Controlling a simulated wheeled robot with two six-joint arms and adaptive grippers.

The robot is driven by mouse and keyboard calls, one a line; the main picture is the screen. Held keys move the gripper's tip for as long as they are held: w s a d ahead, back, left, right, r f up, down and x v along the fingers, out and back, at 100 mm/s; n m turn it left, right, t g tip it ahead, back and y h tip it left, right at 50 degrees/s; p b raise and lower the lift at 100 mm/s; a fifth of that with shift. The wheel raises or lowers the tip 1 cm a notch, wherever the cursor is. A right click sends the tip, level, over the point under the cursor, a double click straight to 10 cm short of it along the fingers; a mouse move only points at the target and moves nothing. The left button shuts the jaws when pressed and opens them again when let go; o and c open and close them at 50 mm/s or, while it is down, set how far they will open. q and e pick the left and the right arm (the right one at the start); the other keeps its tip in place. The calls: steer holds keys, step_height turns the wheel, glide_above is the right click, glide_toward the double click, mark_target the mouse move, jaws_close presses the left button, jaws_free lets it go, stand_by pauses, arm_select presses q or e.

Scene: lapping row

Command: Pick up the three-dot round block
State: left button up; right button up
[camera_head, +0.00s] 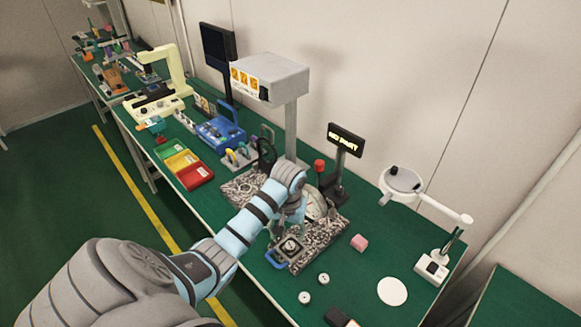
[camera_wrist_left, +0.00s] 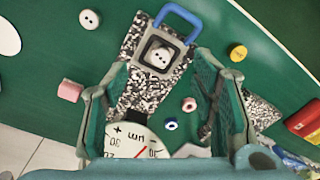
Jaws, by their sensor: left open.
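A pale round block with dark dots, which look like three, sits in a square grey holder with a blue handle (camera_wrist_left: 178,12). The block (camera_wrist_left: 160,58) is near the middle of the left wrist view, and it also shows in the head view (camera_head: 290,246). My left gripper (camera_wrist_left: 166,88) is open, its two fingers spread wide above the granite plate, with the block beyond and between them. Nothing is between the fingertips. In the head view my left gripper (camera_head: 290,226) is partly hidden by its own wrist, just above the holder. My right gripper is not in view.
The speckled granite plate (camera_head: 322,238) carries a dial gauge (camera_wrist_left: 135,142). Two white round blocks (camera_head: 323,279) (camera_head: 304,298), a pink block (camera_head: 359,242) and a white disc (camera_head: 392,291) lie on the green bench. A yellow round block (camera_wrist_left: 237,52) lies right of the plate.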

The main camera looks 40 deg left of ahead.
mark_target(290, 245)
arm_select(q)
step_height(290, 245, up, 3)
steer(key=w+a+n, duration=0.1)
steer(key=w+a, duration=0.1)
steer(key=shift+n, duration=0.3)
steer(key=f+b, duration=0.1)
steer(key=f, duration=0.3)
steer(key=f+b, duration=0.1)
steer(key=f, duration=0.4)
steer(key=f+b, duration=0.1)
steer(key=f, duration=0.4)
steer(key=shift+w+d+f, duration=0.15)
steer(key=shift+w, duration=0.2)
jaws_close()
steer(key=shift+r, duration=0.2)
